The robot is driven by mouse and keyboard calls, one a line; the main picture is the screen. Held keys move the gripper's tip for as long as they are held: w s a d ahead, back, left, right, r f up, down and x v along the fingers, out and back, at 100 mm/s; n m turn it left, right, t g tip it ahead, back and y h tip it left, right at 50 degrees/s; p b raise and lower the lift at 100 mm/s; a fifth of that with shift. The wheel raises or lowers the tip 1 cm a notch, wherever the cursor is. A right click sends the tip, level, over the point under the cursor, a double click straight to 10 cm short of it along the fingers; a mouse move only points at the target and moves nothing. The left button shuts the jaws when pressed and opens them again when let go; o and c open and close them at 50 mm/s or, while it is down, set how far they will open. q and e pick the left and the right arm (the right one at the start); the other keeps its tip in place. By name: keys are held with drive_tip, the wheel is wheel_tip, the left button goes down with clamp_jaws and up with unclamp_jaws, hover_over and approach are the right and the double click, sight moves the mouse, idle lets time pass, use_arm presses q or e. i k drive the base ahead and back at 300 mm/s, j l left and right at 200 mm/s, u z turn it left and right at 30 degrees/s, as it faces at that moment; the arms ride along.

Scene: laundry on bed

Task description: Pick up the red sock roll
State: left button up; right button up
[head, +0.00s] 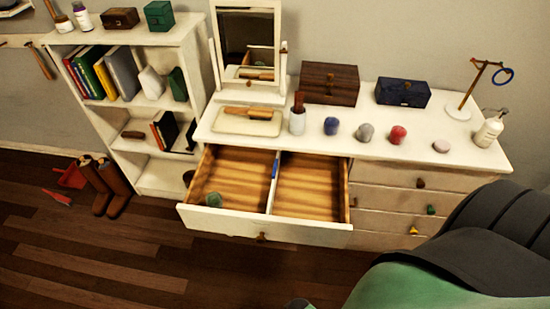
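The red sock roll (398,134) sits on the white dresser top (465,160), right of a grey roll (365,132) and a blue roll (331,126). It stands apart from both, with nothing on top of it. A green roll (214,199) lies in the left compartment of the open top drawer (300,232). Neither of my grippers shows in the head view, and nothing is touching the red roll.
Behind are a brown box (329,83), a dark blue box (402,92) and a stand (459,108). The drawer's right compartment looks empty. A bookshelf (160,180) stands left.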

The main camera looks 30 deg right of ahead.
sight(398, 133)
drive_tip(key=z, duration=1.85)
